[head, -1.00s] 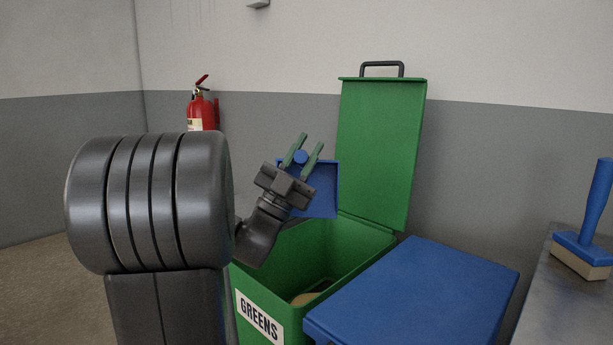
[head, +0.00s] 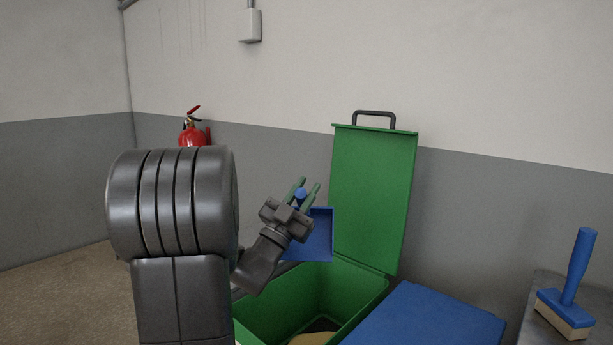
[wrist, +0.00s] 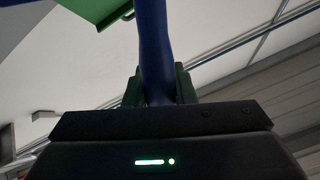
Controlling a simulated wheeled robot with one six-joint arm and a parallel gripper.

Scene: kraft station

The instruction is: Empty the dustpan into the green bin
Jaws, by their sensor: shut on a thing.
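The blue dustpan (head: 320,236) hangs steeply tilted above the open green bin (head: 352,300), in front of its raised lid (head: 371,195). My gripper (head: 302,192) is shut on the dustpan's handle, whose blue end shows between the green fingers. In the wrist view the blue handle (wrist: 153,50) runs up from between the fingers, with part of the green lid (wrist: 92,8) at the top left. A tan patch (head: 314,339) lies inside the bin, cut off by the picture edge. I cannot see whether anything is in the pan.
A blue-lidded bin (head: 430,318) stands right beside the green one. A blue-handled brush (head: 570,290) stands on a grey surface at the right. A red fire extinguisher (head: 193,131) hangs on the back wall. Open floor (head: 60,300) is at the left.

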